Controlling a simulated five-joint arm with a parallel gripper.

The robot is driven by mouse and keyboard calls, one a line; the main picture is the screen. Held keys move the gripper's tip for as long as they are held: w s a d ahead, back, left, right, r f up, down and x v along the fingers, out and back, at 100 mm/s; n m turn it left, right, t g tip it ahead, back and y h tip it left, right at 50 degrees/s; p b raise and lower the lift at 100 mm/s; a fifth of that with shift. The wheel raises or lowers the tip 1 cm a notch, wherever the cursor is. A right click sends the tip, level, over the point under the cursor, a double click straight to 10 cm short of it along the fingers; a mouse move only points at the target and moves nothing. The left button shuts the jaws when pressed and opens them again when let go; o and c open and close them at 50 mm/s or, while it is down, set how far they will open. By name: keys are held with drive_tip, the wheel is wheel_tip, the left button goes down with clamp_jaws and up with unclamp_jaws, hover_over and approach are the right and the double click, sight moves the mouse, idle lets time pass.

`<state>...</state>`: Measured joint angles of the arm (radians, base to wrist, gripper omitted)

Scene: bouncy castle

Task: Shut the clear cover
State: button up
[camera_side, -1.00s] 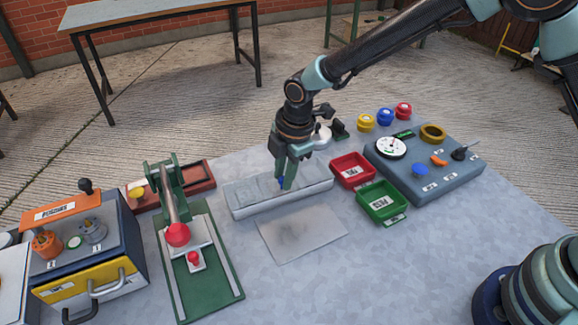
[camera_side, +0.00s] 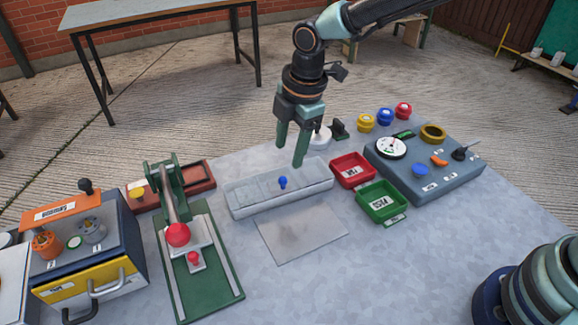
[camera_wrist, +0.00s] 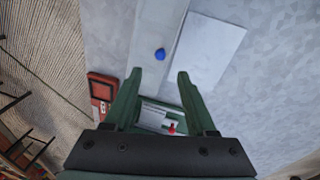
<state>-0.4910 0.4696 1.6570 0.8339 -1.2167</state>
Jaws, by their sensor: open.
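A long pale grey box (camera_side: 240,205) lies on the table, with a small blue knob (camera_side: 283,182) standing up near the middle of its top. The top looks like a pale, partly see-through cover (camera_side: 262,188); its exact edges are hard to make out. My gripper (camera_side: 289,161) is open and empty above the box, apart from the knob, fingers pointing down. In the wrist view, the blue knob (camera_wrist: 160,54) shows just beyond and between the open fingertips (camera_wrist: 160,72), on the box's pale top (camera_wrist: 190,45).
A flat grey sheet (camera_side: 300,233) lies in front of the box. Right are a red tray (camera_side: 352,170), a green tray (camera_side: 381,202) and a grey dial panel (camera_side: 430,175). Left are a green lever press (camera_side: 200,265) and a blue cabinet (camera_side: 95,250).

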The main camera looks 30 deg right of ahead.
drive_tip(key=r, duration=0.3)
drive_tip(key=shift+s+d+r, duration=0.15)
drive_tip(key=shift+s+r, duration=0.15)
drive_tip(key=shift+r, duration=0.05)
drive_tip(key=s+d+r+m+t, duration=0.1)
drive_tip(key=s+d+r+m, duration=0.1)
drive_tip(key=d+r+m, duration=0.3)
drive_tip(key=s+d+r+m+t, duration=0.1)
drive_tip(key=s+d+r+m, duration=0.1)
drive_tip(key=d+m, duration=0.35)
drive_tip(key=s+d+r+m+t+h, duration=0.1)
drive_tip(key=s+d+m, duration=0.8)
drive_tip(key=d, duration=0.3)
drive_tip(key=shift+s+t, duration=0.4)
